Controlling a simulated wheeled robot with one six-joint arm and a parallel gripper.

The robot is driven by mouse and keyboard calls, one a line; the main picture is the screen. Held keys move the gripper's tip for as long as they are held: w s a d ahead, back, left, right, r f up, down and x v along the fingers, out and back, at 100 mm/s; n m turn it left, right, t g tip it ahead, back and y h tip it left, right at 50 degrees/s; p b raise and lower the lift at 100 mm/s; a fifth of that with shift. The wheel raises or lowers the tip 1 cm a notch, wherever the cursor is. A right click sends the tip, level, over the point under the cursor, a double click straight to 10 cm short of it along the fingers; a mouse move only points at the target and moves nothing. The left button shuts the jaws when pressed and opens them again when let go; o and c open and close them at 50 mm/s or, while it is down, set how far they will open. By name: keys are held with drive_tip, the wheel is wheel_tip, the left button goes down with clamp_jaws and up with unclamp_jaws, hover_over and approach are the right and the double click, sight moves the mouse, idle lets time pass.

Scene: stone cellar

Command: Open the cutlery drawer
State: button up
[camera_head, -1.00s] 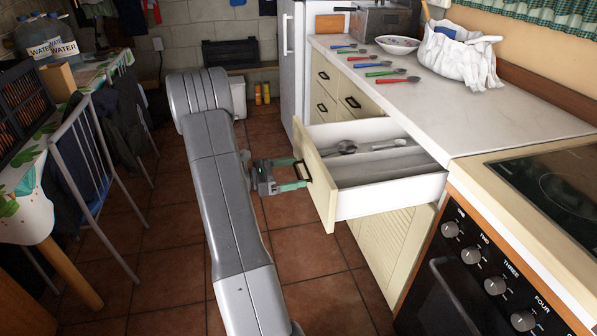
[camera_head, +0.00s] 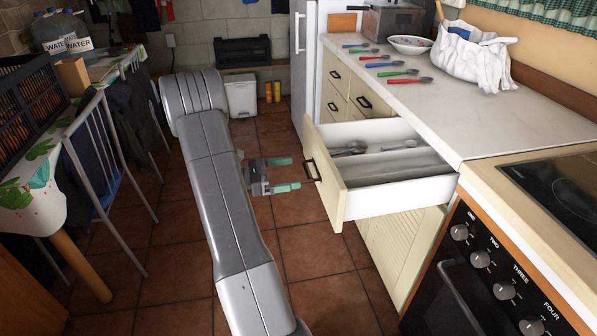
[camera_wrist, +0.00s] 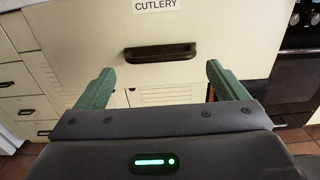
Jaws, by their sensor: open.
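The cutlery drawer (camera_head: 343,207) is pulled out from the cream cabinet under the worktop. Its inside shows a divided tray with some spoons (camera_head: 350,149) at the left end. Its dark handle (camera_head: 312,170) is on the front panel. In the wrist view the handle (camera_wrist: 160,52) sits below a label reading CUTLERY (camera_wrist: 157,4). My gripper (camera_head: 287,174) is open and empty, with green fingers pointing at the drawer front. It is a short way from the handle, and a gap shows between them. In the wrist view the fingers stand apart on either side below the handle.
Several coloured spoons (camera_head: 384,65) and a bowl (camera_head: 410,45) lie on the worktop. A stove (camera_head: 490,265) stands right of the drawer. A metal rack (camera_head: 100,165) is at the left. Tiled floor (camera_head: 300,250) is clear around my gripper.

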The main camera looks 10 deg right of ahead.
drive_tip(key=a, duration=0.9)
drive_tip(key=shift+s+a, duration=0.25)
drive_tip(key=shift+s, duration=0.15)
drive_tip(key=w+d, duration=0.1)
drive_tip(key=d, duration=1.3)
drive_tip(key=shift+r, duration=0.1)
